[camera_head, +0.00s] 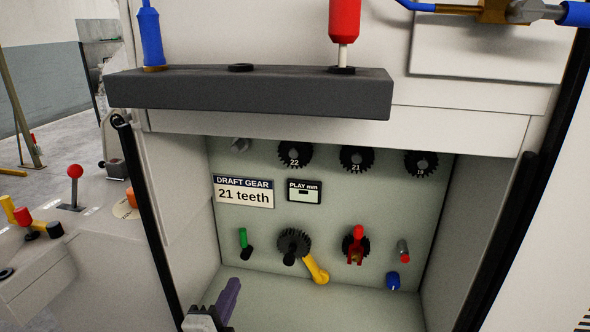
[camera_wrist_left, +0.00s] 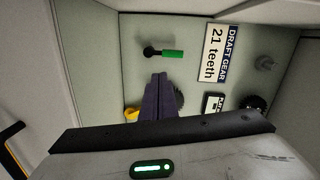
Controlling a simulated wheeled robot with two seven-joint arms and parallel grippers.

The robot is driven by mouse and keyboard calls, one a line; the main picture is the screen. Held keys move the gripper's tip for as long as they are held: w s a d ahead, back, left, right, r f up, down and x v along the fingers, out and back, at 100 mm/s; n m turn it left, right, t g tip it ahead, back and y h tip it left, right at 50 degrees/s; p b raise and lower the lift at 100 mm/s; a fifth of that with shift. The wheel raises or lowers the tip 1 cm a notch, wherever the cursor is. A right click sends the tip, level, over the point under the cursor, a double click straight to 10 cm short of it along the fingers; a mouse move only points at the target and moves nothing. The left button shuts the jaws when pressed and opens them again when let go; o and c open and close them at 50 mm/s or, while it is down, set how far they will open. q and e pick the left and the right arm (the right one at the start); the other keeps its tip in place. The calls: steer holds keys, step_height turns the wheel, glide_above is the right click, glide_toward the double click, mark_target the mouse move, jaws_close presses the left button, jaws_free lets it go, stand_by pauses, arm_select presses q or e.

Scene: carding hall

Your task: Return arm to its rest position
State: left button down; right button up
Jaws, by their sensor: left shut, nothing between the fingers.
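My left gripper (camera_head: 226,300) is at the bottom of the head view, in front of the lower left part of the open gear compartment. Its purple fingers are shut with nothing between them. The fingers also show in the left wrist view (camera_wrist_left: 161,98), pointing at the back panel and partly covering a black gear and the yellow handle (camera_wrist_left: 132,114). A green-handled lever (camera_head: 243,238) is on the panel beyond the gripper, apart from it in the picture. My right gripper is not in view.
The dark shelf bar (camera_head: 250,92) juts out above the compartment, holding a blue-handled and a red-handled tool. Gears, a "21 teeth" sign (camera_head: 244,193), a red clamp (camera_head: 356,245) and a blue knob (camera_head: 393,281) are on the back panel. Side walls bound the compartment. A lever console (camera_head: 35,275) stands left.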

arm_select(q)
steer(key=s+f+n+g+p, duration=0.1)
steer(key=s+f+n+g, duration=0.2)
steer(key=s, duration=0.6)
steer(key=s+d+f+n+g+h, duration=0.1)
steer(key=s+f+n+g, duration=0.1)
steer(key=s+f+n, duration=0.4)
steer(key=s+d+f+n+g+p, duration=0.1)
steer(key=s+f+n+g, duration=0.2)
steer(key=s+f+n, duration=0.2)
steer(key=s+f, duration=0.3)
steer(key=s, duration=0.4)
steer(key=shift+s+g+p, duration=0.25)
steer(key=shift+g+p, duration=0.05)
steer(key=shift+p, duration=0.05)
steer(key=c, duration=2.5)
jaws_free()
